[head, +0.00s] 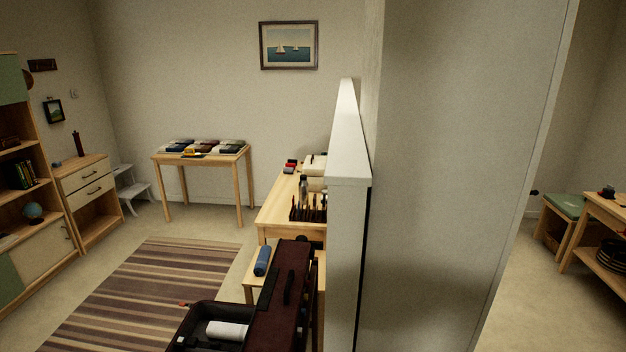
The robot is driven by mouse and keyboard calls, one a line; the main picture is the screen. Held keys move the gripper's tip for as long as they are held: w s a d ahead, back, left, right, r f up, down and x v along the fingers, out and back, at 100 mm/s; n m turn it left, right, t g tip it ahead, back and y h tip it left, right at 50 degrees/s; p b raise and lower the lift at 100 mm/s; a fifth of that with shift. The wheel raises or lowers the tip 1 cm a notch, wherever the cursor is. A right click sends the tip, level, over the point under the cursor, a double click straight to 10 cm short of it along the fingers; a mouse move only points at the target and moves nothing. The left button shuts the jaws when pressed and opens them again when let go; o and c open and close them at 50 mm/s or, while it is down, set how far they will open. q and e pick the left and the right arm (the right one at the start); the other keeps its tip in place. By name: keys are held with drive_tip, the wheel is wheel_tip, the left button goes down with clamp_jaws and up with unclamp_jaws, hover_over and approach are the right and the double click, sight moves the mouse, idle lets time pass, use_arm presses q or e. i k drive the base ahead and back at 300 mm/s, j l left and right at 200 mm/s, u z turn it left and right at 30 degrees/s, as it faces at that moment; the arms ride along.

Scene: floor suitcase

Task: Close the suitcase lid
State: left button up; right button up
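The suitcase is at the bottom centre of the head view, partly cut off by the lower edge. Its dark red-brown lid (285,290) stands raised, with a dark handle on it. The open black base (193,321) lies to the left of the lid. A white rolled item (226,330) lies inside the base. Neither of my grippers is in view.
A white partition wall (345,250) stands close to the right of the suitcase. A wooden desk (266,212) with several items is behind it, with a blue roll (262,260) on a lower bench. A striped rug (130,290) covers open floor at the left.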

sight(276, 319)
drive_tip(key=l+u, duration=0.25)
drive_tip(key=l, duration=0.4)
drive_tip(key=l+u, duration=0.25)
drive_tip(key=l, duration=0.45)
